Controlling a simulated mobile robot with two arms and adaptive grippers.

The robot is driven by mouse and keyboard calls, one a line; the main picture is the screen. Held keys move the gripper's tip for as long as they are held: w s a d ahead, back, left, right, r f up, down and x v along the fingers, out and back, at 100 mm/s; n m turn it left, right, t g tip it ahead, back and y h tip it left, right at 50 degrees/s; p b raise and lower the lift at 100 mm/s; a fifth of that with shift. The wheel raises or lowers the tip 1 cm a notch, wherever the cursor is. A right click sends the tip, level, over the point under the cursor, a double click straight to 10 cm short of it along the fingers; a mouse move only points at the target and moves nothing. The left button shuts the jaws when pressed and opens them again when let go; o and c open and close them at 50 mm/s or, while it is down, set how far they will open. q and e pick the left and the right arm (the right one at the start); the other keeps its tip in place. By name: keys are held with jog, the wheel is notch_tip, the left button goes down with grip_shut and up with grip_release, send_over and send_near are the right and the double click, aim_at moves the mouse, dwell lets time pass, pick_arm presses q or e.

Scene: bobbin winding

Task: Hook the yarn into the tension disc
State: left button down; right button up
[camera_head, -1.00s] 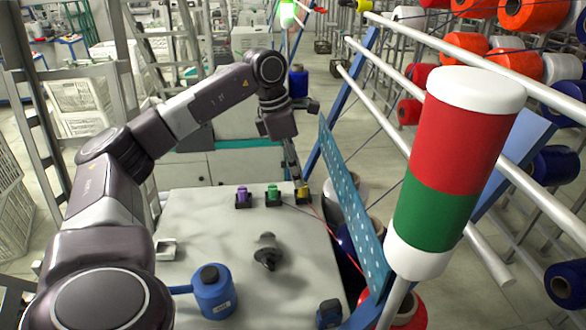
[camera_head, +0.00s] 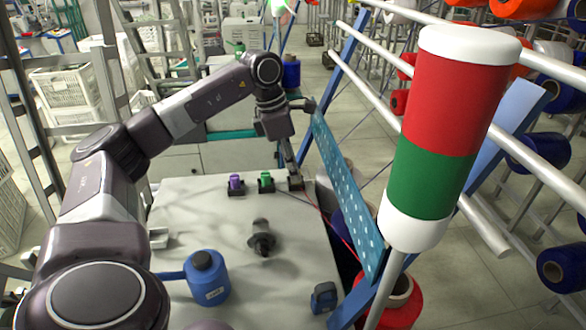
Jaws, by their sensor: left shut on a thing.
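My left gripper (camera_head: 294,174) reaches down at the far right corner of the pale table. Its fingertips are shut around a small yellowish piece (camera_head: 296,182) in a dark holder, mostly hidden by the fingers. A thin red yarn (camera_head: 325,217) runs from there down to the right, past the blue perforated panel (camera_head: 345,190). A red cone (camera_head: 402,300) stands at the lower right, partly hidden. I cannot pick out the tension disc for sure. My right gripper is not in view.
Purple (camera_head: 236,182) and green (camera_head: 266,180) pieces stand in holders left of my gripper. A grey spindle-like part (camera_head: 262,238) and a blue container (camera_head: 207,278) are on the table (camera_head: 190,210). A red-green signal light (camera_head: 450,130) and creel rails stand at the right.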

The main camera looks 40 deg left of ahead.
pick_arm(q)
jog(key=shift+r+p, duration=2.15)
jog(key=shift+r, duration=0.2)
jog(key=shift+f, duration=0.1)
